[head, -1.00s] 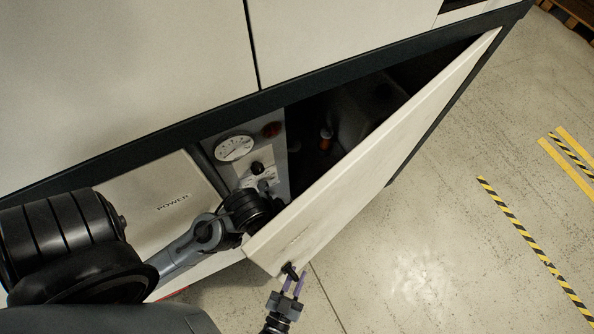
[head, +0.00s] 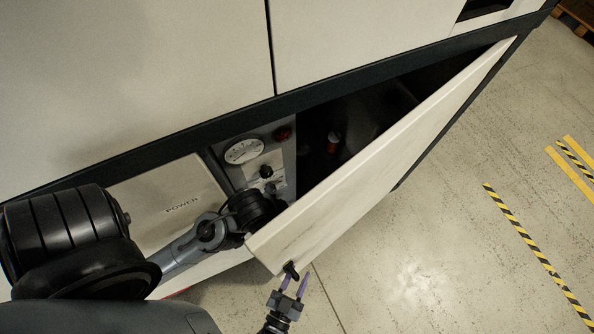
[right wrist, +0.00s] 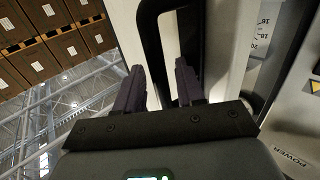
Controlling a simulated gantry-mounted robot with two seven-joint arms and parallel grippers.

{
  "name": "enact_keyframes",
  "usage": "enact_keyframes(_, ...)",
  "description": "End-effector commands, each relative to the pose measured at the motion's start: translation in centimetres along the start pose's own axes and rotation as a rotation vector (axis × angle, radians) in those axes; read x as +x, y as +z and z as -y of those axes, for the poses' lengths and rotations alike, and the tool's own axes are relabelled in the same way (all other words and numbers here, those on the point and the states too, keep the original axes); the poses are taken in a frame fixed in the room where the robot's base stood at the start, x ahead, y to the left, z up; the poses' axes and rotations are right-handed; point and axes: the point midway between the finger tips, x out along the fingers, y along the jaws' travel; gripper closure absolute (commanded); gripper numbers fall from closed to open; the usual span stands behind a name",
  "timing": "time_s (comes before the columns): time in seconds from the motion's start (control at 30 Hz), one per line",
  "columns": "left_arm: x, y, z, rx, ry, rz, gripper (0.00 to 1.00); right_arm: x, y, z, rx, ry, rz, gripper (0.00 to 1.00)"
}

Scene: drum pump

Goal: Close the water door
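The water door (head: 385,150) is a white panel that stands partly open, with its far end at the upper right against the dark cabinet frame. Its free edge stands out from the cabinet at the lower middle. A black handle (head: 291,270) sits near that free corner; in the right wrist view the handle (right wrist: 150,30) is a black loop on the white panel. My right gripper (head: 294,285) is at the handle, its purple fingers (right wrist: 160,88) apart, with the handle at and beyond the tips. Contact cannot be told. My left gripper is not visible.
A panel marked POWER (head: 182,205) lies to the left. A grey arm link of mine reaches near the door's edge.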

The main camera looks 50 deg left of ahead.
Motion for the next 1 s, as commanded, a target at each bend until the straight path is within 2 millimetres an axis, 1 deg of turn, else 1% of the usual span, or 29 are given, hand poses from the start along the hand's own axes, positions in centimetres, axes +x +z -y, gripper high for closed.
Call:
enact_keyframes(0.13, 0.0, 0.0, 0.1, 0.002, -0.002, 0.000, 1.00, -0.5, 0.0, 0.0, 0.000, 0.000, 0.000, 0.62)
enact_keyframes(0.23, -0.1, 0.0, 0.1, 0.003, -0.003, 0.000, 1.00, -1.5, 0.0, 0.0, 0.000, -0.001, 0.000, 0.62)
enact_keyframes(0.37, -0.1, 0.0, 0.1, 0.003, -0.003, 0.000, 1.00, -3.5, 0.0, 0.0, 0.000, -0.001, 0.002, 0.62)
enact_keyframes(0.6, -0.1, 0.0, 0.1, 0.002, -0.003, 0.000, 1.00, -7.7, 0.1, 0.0, 0.000, -0.001, 0.003, 0.62)
enact_keyframes(0.7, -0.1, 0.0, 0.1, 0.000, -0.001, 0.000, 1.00, -9.0, 0.1, 0.0, 0.000, -0.001, 0.002, 0.62)
enact_keyframes(0.8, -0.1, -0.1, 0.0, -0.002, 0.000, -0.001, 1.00, -10.0, 0.1, 0.0, 0.000, -0.001, 0.002, 0.62)
enact_keyframes(1.0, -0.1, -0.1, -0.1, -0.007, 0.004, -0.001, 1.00, -10.8, 0.0, 0.0, 0.000, 0.000, 0.000, 0.62)
